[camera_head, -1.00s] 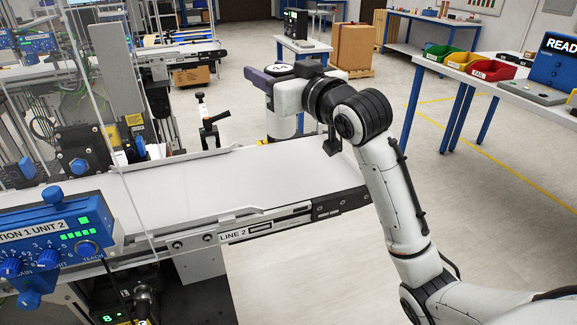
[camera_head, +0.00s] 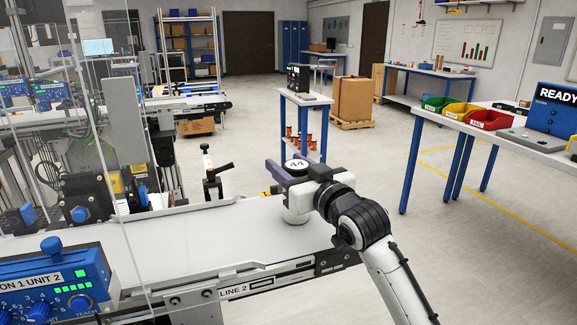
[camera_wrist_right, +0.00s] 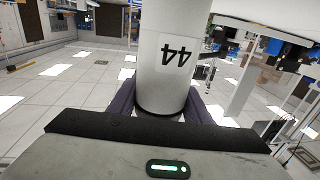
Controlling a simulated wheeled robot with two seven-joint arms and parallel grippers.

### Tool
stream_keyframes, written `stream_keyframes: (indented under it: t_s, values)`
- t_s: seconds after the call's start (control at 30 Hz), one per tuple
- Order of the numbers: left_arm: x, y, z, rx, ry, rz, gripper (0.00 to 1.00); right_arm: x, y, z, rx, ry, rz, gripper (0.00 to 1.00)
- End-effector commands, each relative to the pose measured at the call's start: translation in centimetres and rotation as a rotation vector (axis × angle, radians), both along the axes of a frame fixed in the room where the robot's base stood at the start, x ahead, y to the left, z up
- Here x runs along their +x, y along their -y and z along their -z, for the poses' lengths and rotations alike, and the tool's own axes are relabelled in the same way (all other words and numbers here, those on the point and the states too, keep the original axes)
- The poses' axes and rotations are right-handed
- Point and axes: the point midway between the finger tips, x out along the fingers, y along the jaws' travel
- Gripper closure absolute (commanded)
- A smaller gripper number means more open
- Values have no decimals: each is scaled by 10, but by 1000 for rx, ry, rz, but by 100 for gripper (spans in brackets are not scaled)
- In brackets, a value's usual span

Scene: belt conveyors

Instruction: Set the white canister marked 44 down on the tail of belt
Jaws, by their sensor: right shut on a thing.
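The gripper hides the canister's middle in the head view. My left gripper is out of view.
A blue control box (camera_head: 60,285) and a clear guard panel stand at the left of the belt. A black-handled post (camera_head: 212,175) rises behind the belt. A table with colored bins (camera_head: 490,119) is at the right. The belt around the canister is clear.

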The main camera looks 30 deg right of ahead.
Motion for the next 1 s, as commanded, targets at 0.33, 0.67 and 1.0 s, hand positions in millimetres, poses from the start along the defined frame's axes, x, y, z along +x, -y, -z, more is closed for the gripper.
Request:
stream_keyframes:
  t_s: [0.33,0.67,1.0]
  values:
    - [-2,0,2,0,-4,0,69,0,0,2,0,1,0,40]
    - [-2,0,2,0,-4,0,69,0,0,1,0,1,-1,37]
    - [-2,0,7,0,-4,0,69,-51,-4,1,0,0,-1,37]
